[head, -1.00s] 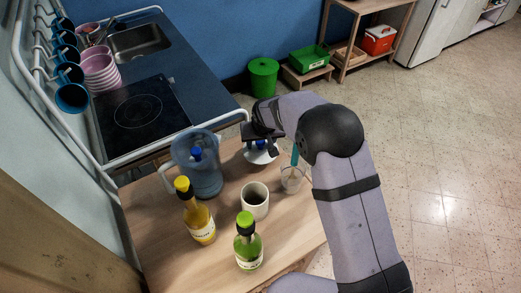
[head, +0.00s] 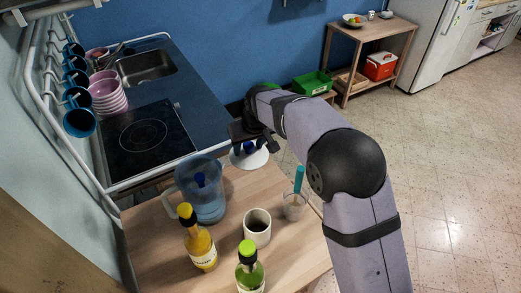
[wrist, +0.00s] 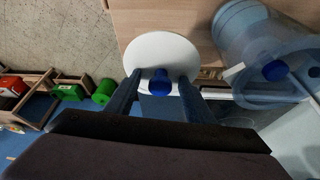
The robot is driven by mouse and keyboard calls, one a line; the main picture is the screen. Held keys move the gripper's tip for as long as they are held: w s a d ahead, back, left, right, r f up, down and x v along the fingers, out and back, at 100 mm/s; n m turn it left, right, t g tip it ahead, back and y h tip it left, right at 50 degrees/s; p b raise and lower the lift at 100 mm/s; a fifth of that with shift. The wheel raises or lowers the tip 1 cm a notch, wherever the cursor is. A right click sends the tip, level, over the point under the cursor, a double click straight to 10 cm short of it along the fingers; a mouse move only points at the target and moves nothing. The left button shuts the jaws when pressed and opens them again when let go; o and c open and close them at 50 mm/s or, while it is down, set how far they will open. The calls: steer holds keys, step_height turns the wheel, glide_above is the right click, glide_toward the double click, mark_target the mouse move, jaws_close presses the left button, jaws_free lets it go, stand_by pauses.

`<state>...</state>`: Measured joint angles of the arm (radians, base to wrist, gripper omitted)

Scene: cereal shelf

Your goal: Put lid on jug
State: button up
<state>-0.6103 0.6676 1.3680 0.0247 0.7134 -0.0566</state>
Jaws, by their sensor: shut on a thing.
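My gripper (head: 254,146) is shut on the lid (head: 250,160), a white round disc with a blue knob. The wrist view shows the knob (wrist: 160,80) between my two fingers and the white disc (wrist: 160,50) beyond them. The lid is held in the air, behind and to the right of the jug. The jug (head: 207,203) is clear blue with a handle on its left and stands upright at the table's back left. A small blue piece shows at the jug in both views; I cannot tell what it is. The jug also shows in the wrist view (wrist: 240,35).
A yellow bottle (head: 200,246), a green bottle (head: 250,277), a white mug (head: 257,236) and a glass with a teal stick (head: 295,205) stand on the wooden table (head: 155,265). A hob (head: 145,135) adjoins behind.

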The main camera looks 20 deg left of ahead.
steer(key=s+a+r+n+g+y+p, duration=0.1)
steer(key=s+a+r+n+p, duration=0.3)
steer(key=r, duration=0.4)
steer(key=s+a+r+p, duration=0.1)
steer(key=s+a, duration=0.5)
steer(key=s, duration=0.3)
steer(key=shift+s+a, duration=0.2)
steer(key=shift+a, duration=0.1)
steer(key=shift+f+b, duration=1.4)
steer(key=shift+f, duration=0.4)
steer(key=shift+f, duration=0.15)
stand_by(1.0)
steer(key=o, duration=1.6)
